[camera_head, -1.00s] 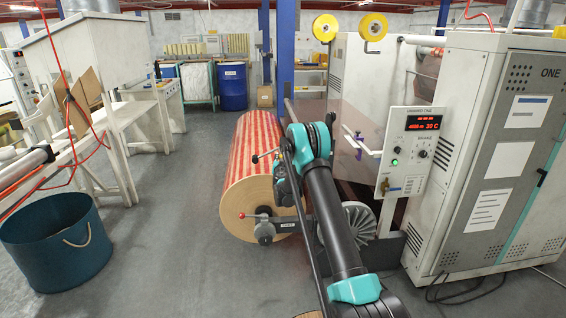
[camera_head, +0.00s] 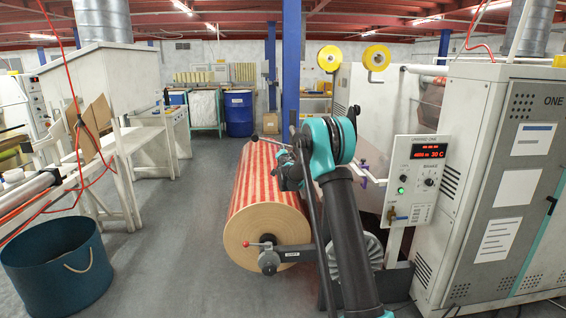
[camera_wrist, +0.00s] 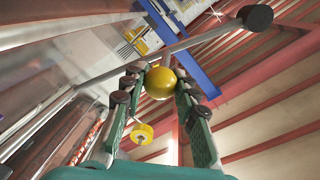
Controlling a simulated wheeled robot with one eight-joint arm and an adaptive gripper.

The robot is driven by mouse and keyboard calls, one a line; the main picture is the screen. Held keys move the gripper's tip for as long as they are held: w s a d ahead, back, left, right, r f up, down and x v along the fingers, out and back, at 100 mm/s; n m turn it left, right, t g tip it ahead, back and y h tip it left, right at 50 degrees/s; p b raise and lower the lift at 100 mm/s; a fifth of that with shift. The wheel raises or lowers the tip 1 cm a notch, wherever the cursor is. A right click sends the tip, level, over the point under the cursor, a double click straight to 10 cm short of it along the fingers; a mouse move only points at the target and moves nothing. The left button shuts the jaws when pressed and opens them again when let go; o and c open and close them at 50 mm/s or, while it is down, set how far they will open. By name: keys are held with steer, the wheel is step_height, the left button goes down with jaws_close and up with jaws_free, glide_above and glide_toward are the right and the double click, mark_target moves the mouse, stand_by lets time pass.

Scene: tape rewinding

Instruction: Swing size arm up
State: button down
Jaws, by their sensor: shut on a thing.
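In the head view my own arm partly covers the gripper and hides the yellow knob.
A red-striped roll (camera_head: 262,190) stands below and left of my gripper. The control panel (camera_head: 416,178) and machine cabinet (camera_head: 500,190) are close on the right. Two yellow reels (camera_head: 328,58) hang behind. A blue bin (camera_head: 55,265) stands at left; the floor between is clear.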

steer(key=shift+d+r+m, duration=0.2)
steer(key=shift+r+m, duration=0.1)
steer(key=shift+r, duration=0.35)
steer(key=c, duration=1.1)
jaws_free()
steer(key=shift+r, duration=0.1)
steer(key=shift+c, duration=0.2)
steer(key=shift+s, duration=0.1)
steer(key=s, duration=1.1)
steer(key=shift+s+a+r, duration=0.35)
steer(key=shift+s+r, duration=0.05)
steer(key=shift+r, duration=0.05)
